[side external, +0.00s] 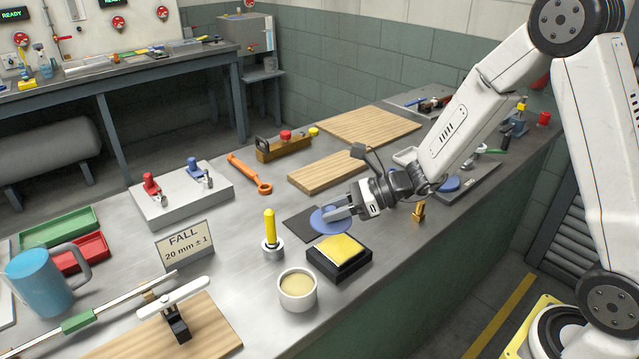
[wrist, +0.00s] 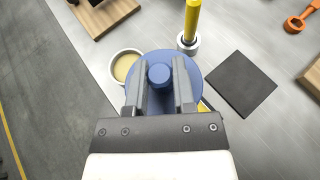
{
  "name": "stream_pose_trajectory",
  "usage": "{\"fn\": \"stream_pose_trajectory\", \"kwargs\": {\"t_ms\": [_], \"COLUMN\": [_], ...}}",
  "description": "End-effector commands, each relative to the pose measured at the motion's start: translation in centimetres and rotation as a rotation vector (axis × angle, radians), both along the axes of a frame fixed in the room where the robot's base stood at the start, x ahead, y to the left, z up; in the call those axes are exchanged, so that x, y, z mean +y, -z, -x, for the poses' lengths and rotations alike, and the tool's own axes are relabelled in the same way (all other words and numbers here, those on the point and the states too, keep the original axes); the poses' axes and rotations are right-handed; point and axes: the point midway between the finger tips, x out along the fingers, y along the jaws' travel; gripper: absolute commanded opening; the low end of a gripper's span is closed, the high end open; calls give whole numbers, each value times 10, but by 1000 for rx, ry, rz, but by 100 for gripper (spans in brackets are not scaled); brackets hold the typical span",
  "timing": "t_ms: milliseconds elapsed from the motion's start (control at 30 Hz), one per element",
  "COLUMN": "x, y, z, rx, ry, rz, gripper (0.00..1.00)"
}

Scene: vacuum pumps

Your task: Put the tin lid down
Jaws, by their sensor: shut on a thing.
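A round blue tin lid (side external: 328,221) with a knob on top is held by my gripper (side external: 345,211). In the wrist view my gripper (wrist: 159,82) has its two fingers on either side of the lid's blue knob (wrist: 160,75), and the lid's disc (wrist: 150,60) spreads out beneath them. The lid appears to be above the bench, near a dark square mat (side external: 300,224) and a black tray with a yellow pad (side external: 340,251). A white round tin with pale contents (side external: 297,290) stands open in front; in the wrist view the tin (wrist: 123,66) is partly covered by the lid.
A yellow-handled tool in a metal base (side external: 271,235) stands left of the mat. A "FALL 20 mm" sign (side external: 185,246), a blue mug (side external: 40,280) and a wooden board (side external: 205,335) are farther left. A small brass piece (side external: 418,211) stands near the bench edge.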

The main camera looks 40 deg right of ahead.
Motion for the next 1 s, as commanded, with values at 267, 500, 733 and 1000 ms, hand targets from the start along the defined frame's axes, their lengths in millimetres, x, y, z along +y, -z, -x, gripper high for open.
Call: {"fn": "stream_pose_trajectory", "kwargs": {"t_ms": [267,500,733,1000], "x": [68,97,100,100], "y": [12,16,17,18], "z": [8,15,16,16], "rx": [2,1,0,1], "ry": [-162,-233,-242,-240], "rz": [0,1,1,1], "gripper": [0,0,0,0]}}
